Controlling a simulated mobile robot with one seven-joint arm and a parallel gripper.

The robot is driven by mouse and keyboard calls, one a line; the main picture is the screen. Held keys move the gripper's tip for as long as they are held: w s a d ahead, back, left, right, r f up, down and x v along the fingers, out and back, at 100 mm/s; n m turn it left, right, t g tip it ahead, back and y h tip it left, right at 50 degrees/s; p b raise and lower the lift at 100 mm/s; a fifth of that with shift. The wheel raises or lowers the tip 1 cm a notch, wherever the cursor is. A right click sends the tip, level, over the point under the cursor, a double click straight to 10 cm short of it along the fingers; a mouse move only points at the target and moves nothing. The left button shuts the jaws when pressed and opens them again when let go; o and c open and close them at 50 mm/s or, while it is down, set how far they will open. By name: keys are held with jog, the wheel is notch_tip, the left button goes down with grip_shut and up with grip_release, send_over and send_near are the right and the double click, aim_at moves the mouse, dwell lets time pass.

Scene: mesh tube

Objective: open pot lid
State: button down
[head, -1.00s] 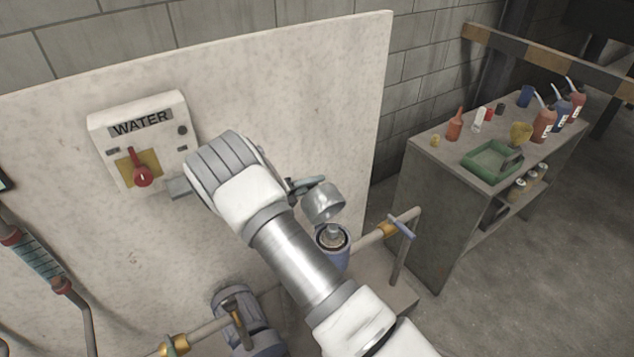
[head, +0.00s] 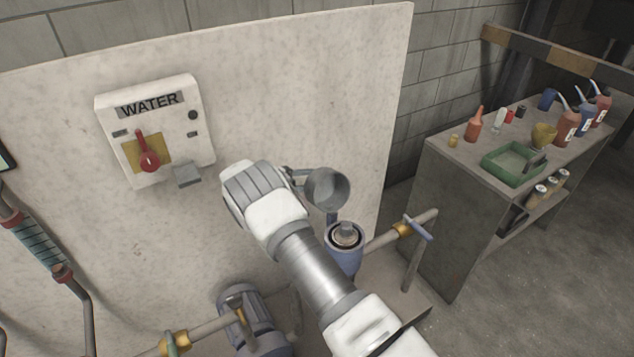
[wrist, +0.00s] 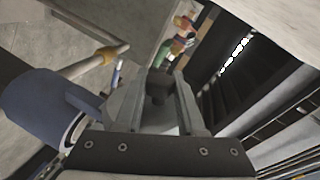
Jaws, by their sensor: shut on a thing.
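The pot (head: 344,258) is a blue upright cylinder on the pipe line, with its round top uncovered and a pale inner part showing. It is also at the left of the wrist view (wrist: 40,108). The lid (head: 328,190) is a grey metal cup, tipped on its side above the pot's rim, its hollow side toward the head camera. A narrow piece seems to link lid and pot. My gripper (wrist: 160,88) is shut on a small dark part, apparently the lid's handle. In the head view my wrist partly hides the fingers, just left of the lid.
A pale panel with a WATER switch box (head: 153,130) stands behind my arm. A pipe with a blue-handled valve (head: 418,229) runs right of the pot. A workbench (head: 470,205) with bottles and a green tray (head: 489,163) stands at the right. Open floor lies beyond it.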

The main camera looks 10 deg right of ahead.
jog(key=shift+f, duration=0.1)
dwell(0.4)
jog(key=c, duration=0.5)
grip_release()
jog(key=shift+a, duration=0.1)
jog(key=f+b+v, duration=0.3)
jog(key=b+v, duration=0.1)
jog(key=v, duration=0.8)
jog(key=shift+v, duration=0.75)
